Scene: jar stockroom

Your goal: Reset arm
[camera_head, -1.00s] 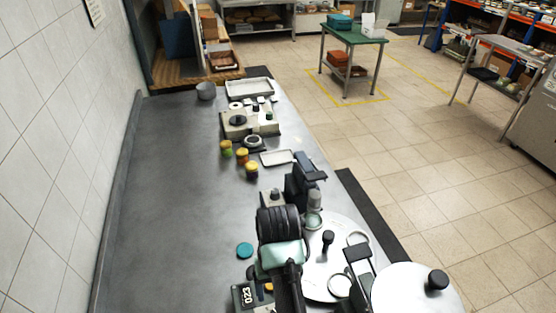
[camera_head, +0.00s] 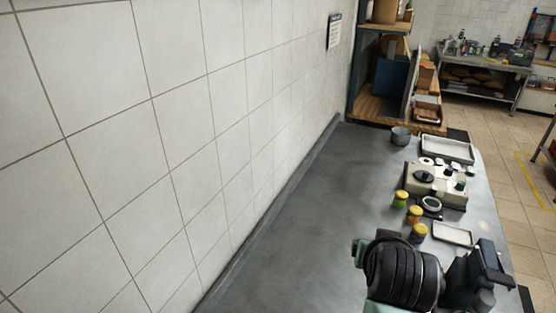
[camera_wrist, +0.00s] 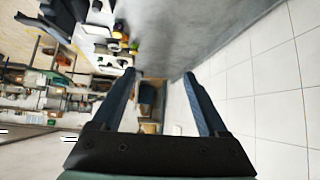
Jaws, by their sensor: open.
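My gripper (camera_wrist: 160,78) shows in the wrist view with its two blue-grey fingers wide apart and nothing between them. It points along the counter towards the shelving at its far end, with the tiled wall to the right of the picture. In the head view my dark ribbed arm link stands over the near right of the counter, and the fingers cannot be made out there. No task object is named.
The grey counter (camera_head: 310,225) is bare along the tiled wall (camera_head: 190,130).

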